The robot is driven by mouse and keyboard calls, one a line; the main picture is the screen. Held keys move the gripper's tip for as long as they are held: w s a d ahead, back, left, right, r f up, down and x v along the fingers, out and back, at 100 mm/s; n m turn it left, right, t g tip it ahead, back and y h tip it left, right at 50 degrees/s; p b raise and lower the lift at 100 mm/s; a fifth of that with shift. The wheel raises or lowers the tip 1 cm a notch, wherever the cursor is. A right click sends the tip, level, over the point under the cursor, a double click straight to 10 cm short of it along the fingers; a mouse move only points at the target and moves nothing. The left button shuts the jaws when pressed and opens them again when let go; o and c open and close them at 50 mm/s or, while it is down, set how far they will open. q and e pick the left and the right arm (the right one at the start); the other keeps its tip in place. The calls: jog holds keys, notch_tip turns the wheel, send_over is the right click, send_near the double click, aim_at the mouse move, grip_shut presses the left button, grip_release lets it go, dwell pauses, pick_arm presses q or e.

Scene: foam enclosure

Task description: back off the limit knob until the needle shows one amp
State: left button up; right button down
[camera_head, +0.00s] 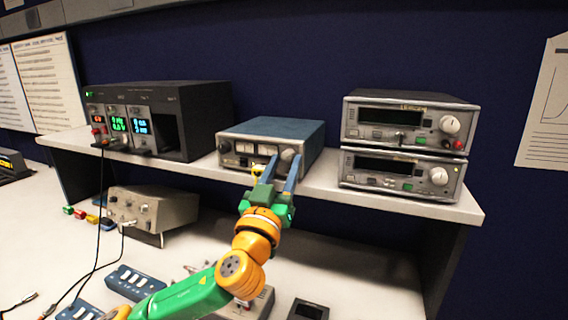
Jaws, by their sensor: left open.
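A blue-topped power supply (272,131) with a silver front stands in the middle of the shelf. Its pale meter panel (257,149) faces me; the needle is too small to read. A round grey knob (288,155) sits on the right part of its front. My left gripper (279,168) is open, its two blue fingers raised at the front of this supply, just below and around the knob area. I cannot tell whether the fingers touch the knob. The fingers hide the lower right of the front. My right gripper is out of view.
A black modular unit (190,95) with lit green displays stands left on the shelf (330,190). Two stacked grey instruments (405,120) stand right. A beige box (160,205) and dark cables are below on the bench. The bench's right part (370,285) is mostly clear.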

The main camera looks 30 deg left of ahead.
pick_arm(q)
grip_shut()
jog(key=n, duration=0.1)
jog(key=n+y+b, duration=0.1)
jog(key=shift+d+f+n, duration=0.15)
jog(key=shift+n, duration=0.25)
jog(key=shift+d+n+g+y+b, duration=0.1)
jog(key=shift+n+g+y+b, duration=0.45)
jog(key=shift+n, duration=0.55)
jog(key=n+g+y, duration=0.1)
jog(key=n, duration=0.2)
jog(key=shift+d+r, duration=0.1)
jog(key=shift+r, duration=0.1)
jog(key=shift+r+n+g+y+b, duration=0.15)
jog(key=shift+n+g+y, duration=0.25)
jog(key=shift+n, duration=0.6)
jog(key=shift+n+g+y+b, duration=0.2)
jog(key=shift+n+g, duration=0.25)
jog(key=shift+n, duration=0.55)
